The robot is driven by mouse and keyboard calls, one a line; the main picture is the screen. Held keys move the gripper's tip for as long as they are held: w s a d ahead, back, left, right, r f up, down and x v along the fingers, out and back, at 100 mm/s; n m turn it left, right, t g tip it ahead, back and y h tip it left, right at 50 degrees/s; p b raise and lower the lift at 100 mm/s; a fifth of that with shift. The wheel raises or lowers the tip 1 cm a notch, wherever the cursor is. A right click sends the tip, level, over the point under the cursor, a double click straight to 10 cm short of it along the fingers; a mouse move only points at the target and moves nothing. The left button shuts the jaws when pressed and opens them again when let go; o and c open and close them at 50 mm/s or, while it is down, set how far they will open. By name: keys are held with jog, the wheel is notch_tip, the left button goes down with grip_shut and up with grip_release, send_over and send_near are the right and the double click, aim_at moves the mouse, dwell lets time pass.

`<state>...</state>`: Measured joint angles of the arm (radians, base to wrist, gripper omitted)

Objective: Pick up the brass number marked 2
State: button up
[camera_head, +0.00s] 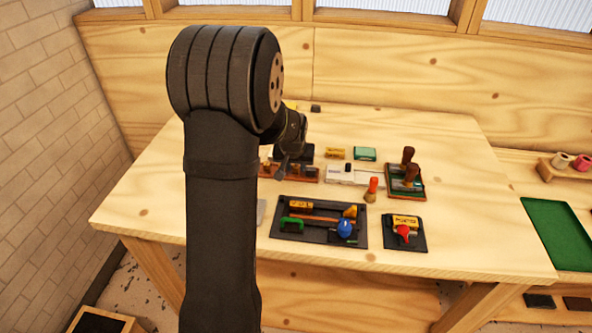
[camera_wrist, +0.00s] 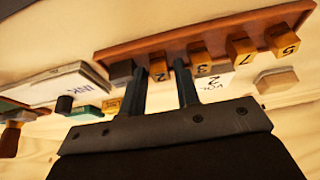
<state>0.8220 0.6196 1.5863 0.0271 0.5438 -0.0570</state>
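The brass number marked 2 (camera_wrist: 157,70) sits on a long brown wooden rack (camera_wrist: 190,37) in the wrist view. More brass numbers, marked 3 (camera_wrist: 200,59), 7 (camera_wrist: 239,49) and 5 (camera_wrist: 282,40), stand in the row to its right. A dark block (camera_wrist: 122,72) is to its left. My gripper (camera_wrist: 159,66) is open. In the picture its two dark fingers lie either side of the 2; contact cannot be told. In the head view my gripper (camera_head: 283,162) is over the rack (camera_head: 306,173), and my arm hides part of it.
A white card (camera_wrist: 213,88) lies near the rack. A white box (camera_head: 342,173) is right of the rack. A dark tool tray (camera_head: 318,236) is nearer the front, and a stamp holder (camera_head: 408,190) stands to the right.

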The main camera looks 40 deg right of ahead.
grip_shut()
jog(key=shift+r, duration=0.15)
